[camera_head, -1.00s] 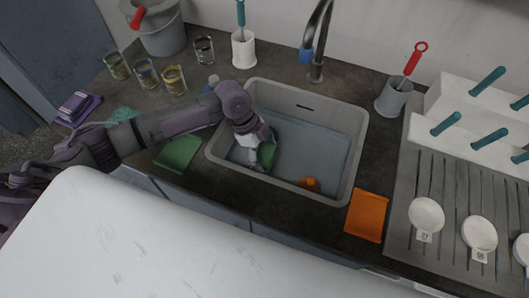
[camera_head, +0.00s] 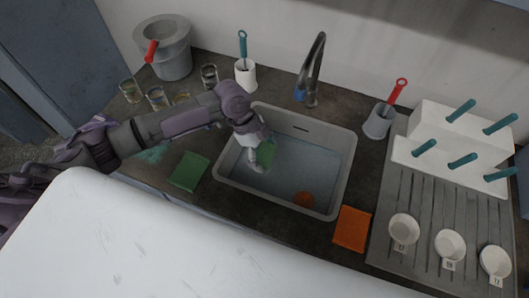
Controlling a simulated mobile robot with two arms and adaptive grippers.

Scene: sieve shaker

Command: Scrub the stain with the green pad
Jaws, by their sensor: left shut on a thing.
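My left gripper (camera_head: 257,162) reaches down into the left part of the grey sink (camera_head: 348,165). Whether the pad touches the water or floor of the basin I cannot tell. A flat green piece (camera_head: 188,171) lies on the dark counter left of the sink. A teal patch (camera_head: 152,154) on the counter beyond it is partly hidden by my left arm; I cannot tell if it is a stain. My right gripper is not in view.
A tap (camera_head: 313,75) stands behind. Glass jars (camera_head: 130,90), a bucket (camera_head: 172,60), brush holders (camera_head: 245,76) and a draining board (camera_head: 395,250) surround the sink.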

